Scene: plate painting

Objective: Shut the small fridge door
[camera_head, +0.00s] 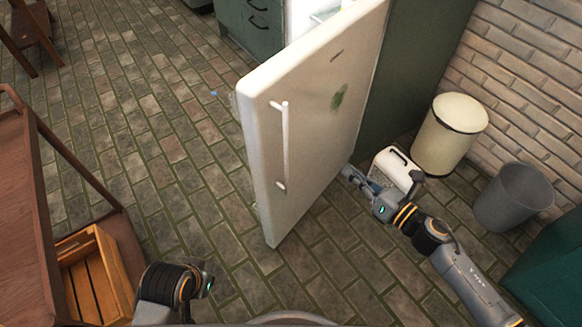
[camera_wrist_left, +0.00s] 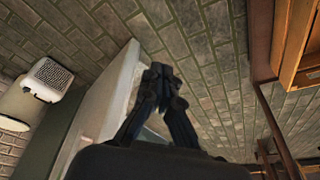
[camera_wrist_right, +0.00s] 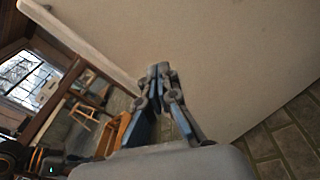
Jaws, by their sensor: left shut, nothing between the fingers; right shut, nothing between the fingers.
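The white fridge door (camera_head: 315,110) stands wide open in the head view, its outer face with the bar handle (camera_head: 285,145) turned to the right. A strip of the bright fridge inside (camera_head: 305,15) shows behind it. My right gripper (camera_head: 347,172) is shut and empty, close to the lower part of the outer face. In the right wrist view the door (camera_wrist_right: 230,60) fills much of the picture beyond the fingertips (camera_wrist_right: 158,70); I cannot tell whether they touch. My left gripper (camera_wrist_left: 160,74) is shut and empty, with the door (camera_wrist_left: 105,95) beyond it.
A cream bin (camera_head: 448,135), a white box with a dark handle (camera_head: 397,168) and a grey bucket (camera_head: 512,196) stand right of the door. A wooden crate (camera_head: 90,270) sits on a brown shelf unit (camera_head: 30,210) at left. The brick floor left of the door is mostly clear.

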